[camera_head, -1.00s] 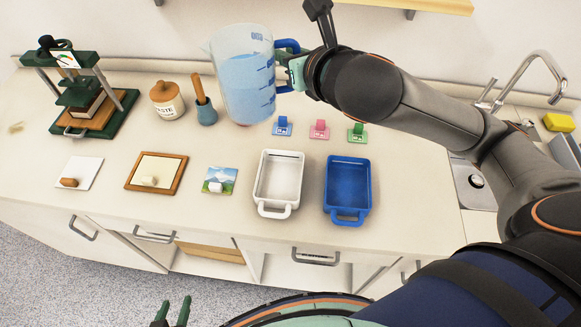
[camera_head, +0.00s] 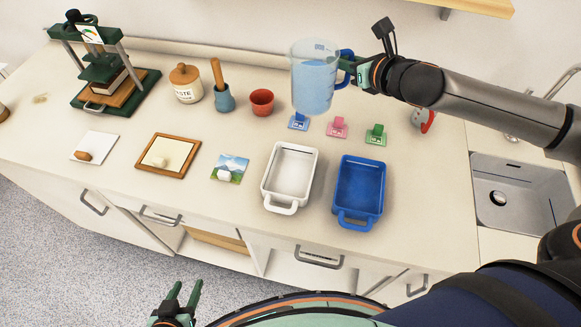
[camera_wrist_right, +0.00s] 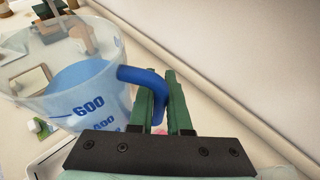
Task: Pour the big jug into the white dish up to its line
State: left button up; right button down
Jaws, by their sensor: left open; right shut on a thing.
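The big jug (camera_head: 314,84) is clear with blue markings and a blue handle, and holds light-blue liquid. My right gripper (camera_head: 352,66) is shut on its handle and holds it about upright, apparently above the counter behind the dishes. The right wrist view shows the jug (camera_wrist_right: 75,98) with its 600 mark and the gripper (camera_wrist_right: 161,92) on the blue handle. The white dish (camera_head: 290,175) stands in front of the jug and looks empty; its line cannot be made out. My left gripper (camera_head: 184,298) is open and empty at the bottom, in front of the counter.
A blue dish (camera_head: 359,188) stands right of the white one. Blue, pink (camera_head: 338,127) and green tags lie behind them. A red cup (camera_head: 262,102), a paste jar (camera_head: 186,84) and a press (camera_head: 105,75) stand to the left. A sink (camera_head: 518,192) is at right.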

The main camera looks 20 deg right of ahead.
pick_arm(q)
jog(key=shift+f+b, duration=0.4)
jog(key=shift+f, duration=0.05)
pick_arm(e)
jog(key=s+d+f+n+y, duration=0.2)
jog(key=s+d+f+y, duration=0.1)
jog(key=d+f, duration=0.3)
jog(key=shift+d+f+g, duration=0.35)
jog(key=shift+f+g, duration=0.05)
jog(key=shift+f, duration=0.8)
pick_arm(q)
jog(key=shift+r, duration=0.1)
pick_arm(e)
jog(key=shift+s+r, duration=0.1)
